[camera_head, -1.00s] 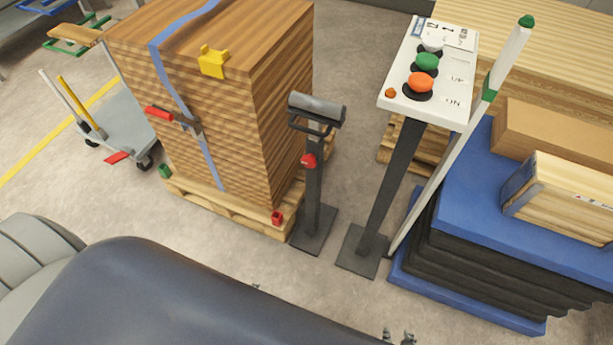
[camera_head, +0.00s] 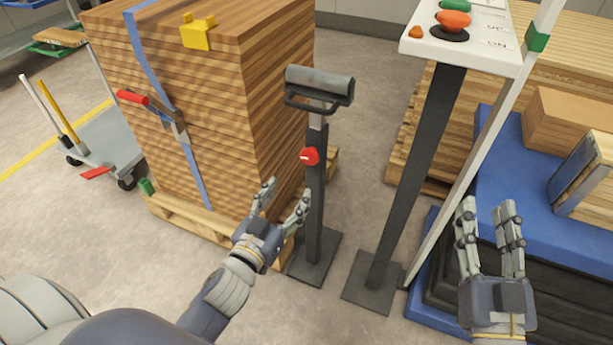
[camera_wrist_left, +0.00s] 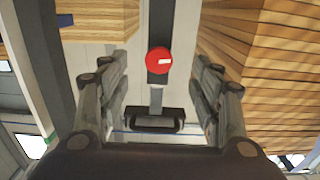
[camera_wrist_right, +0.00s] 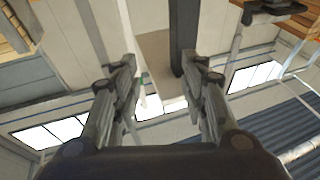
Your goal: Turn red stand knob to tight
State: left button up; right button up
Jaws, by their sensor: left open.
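The red knob (camera_head: 310,156) sits on the dark post of the roller stand (camera_head: 316,195), below its grey roller (camera_head: 319,84). In the left wrist view the red knob (camera_wrist_left: 158,60) is round with a white mark and lies between the two fingers, farther off. My left gripper (camera_head: 286,196) is open and empty, just left of the post and below the knob, not touching it. My right gripper (camera_head: 487,208) is in front of the blue-topped stack at the right. Its fingers are apart with nothing between them, also in the right wrist view (camera_wrist_right: 165,85).
A strapped wood stack (camera_head: 205,110) on a pallet stands close left of the stand. A control panel (camera_head: 465,50) on a dark post stands to the right, with a white pole beside it. A blue-topped stack (camera_head: 500,170) is at the far right. A trolley (camera_head: 100,150) is at the left.

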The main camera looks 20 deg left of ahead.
aim_at(308, 159)
pick_arm(q)
jog(key=w, duration=0.3)
jog(key=w+r+b, duration=0.1)
jog(key=w, duration=0.5)
jog(key=shift+w+d+r, duration=0.15)
jog(key=shift+d, duration=0.05)
jog(key=shift+w+b, duration=0.3)
jog(key=shift+w, duration=0.4)
pick_arm(e)
jog(key=s+r+t+y, duration=0.1)
jog(key=s+r+t, duration=0.3)
jog(key=r, duration=0.4)
jog(key=shift+s+t+y, duration=0.2)
jog(key=shift+t+y, duration=0.1)
jog(key=shift+d, duration=0.1)
pick_arm(q)
jog(key=c, duration=1.1)
